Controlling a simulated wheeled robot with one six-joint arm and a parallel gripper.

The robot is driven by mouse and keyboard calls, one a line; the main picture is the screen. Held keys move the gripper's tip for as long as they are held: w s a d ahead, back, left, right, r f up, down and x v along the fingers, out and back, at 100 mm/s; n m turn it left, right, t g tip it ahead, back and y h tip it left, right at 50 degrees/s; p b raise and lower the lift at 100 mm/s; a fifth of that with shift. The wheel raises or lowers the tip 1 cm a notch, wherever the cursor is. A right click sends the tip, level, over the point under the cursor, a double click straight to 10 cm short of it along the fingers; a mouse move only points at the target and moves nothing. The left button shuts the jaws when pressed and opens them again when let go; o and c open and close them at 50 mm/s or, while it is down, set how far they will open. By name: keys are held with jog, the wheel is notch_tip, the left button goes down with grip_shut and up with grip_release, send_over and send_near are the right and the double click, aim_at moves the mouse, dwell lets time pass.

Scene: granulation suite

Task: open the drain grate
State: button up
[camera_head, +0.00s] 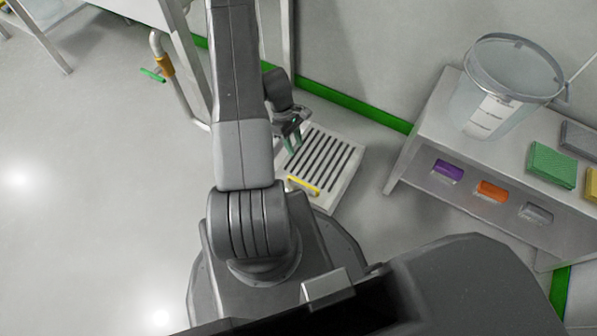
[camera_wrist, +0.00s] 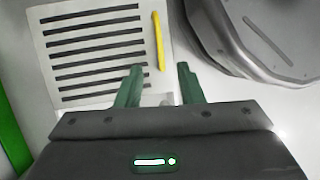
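The drain grate (camera_head: 323,164) is a pale square plate with several dark slots, set flat in the floor. A yellow bar handle (camera_head: 303,186) lies along its near edge. In the wrist view the grate (camera_wrist: 98,14) is at the upper left and the yellow handle (camera_wrist: 158,42) runs along its right side. My gripper (camera_head: 292,139) is over the grate's left part in the head view. In the wrist view its green fingers (camera_wrist: 160,82) are apart with nothing between them, and the handle's lower end is just beyond the fingertips. The grate looks shut.
A grey bench (camera_head: 437,126) on the right holds a clear bucket (camera_head: 497,95) and a green block (camera_head: 552,165). A bent pipe with a green lever (camera_head: 153,75) stands at the upper left. The floor at left is clear.

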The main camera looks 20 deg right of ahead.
notch_tip(320, 180, down, 3)
jog(key=b, duration=0.5)
send_near(305, 183)
jog(key=shift+n, duration=0.4)
jog(key=x, duration=0.8)
jog(key=shift+w, duration=0.1)
jog(key=shift+r, duration=0.1)
jog(key=shift+c, duration=0.4)
grip_shut()
